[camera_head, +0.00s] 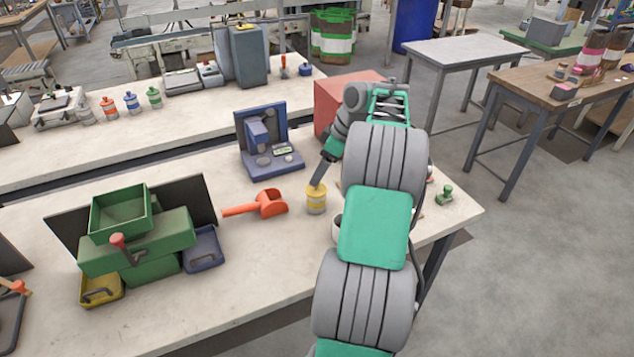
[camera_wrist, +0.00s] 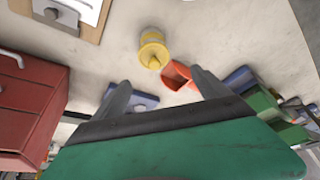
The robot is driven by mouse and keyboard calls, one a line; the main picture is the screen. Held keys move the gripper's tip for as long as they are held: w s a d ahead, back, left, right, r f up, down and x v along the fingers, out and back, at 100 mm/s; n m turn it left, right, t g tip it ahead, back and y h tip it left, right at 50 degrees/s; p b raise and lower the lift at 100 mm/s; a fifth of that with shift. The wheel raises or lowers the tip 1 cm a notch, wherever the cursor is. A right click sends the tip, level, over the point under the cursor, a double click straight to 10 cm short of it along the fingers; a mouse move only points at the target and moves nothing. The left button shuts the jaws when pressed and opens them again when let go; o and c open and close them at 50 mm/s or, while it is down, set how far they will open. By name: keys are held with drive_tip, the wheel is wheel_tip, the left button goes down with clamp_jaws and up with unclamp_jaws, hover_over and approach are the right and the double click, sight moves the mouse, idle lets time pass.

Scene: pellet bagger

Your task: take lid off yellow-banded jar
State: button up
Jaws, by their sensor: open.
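The yellow-banded jar (camera_head: 316,200) stands upright on the near bench, right of the orange scoop. It also shows in the wrist view (camera_wrist: 152,42), with its yellow lid (camera_wrist: 153,58) and a small knob facing the camera; the lid looks seated on the jar. My gripper (camera_head: 317,181) is close to the jar's top in the head view, but I cannot tell whether it touches. In the wrist view the two fingers of my gripper (camera_wrist: 161,88) are spread wide, with nothing between them, and the jar lies beyond their tips.
The orange scoop (camera_head: 265,205) lies close left of the jar. A blue device (camera_head: 262,135) stands behind it, and a red cabinet (camera_head: 335,95) behind my arm. A pale round vessel (camera_head: 336,230) is partly hidden by my arm.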

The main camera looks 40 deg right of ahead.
drive_tip(key=x, duration=0.2)
drive_tip(key=p+x, duration=0.1)
drive_tip(key=x, duration=0.2)
drive_tip(key=d+x, duration=0.1)
drive_tip(key=x, duration=0.2)
drive_tip(key=c, duration=1.4)
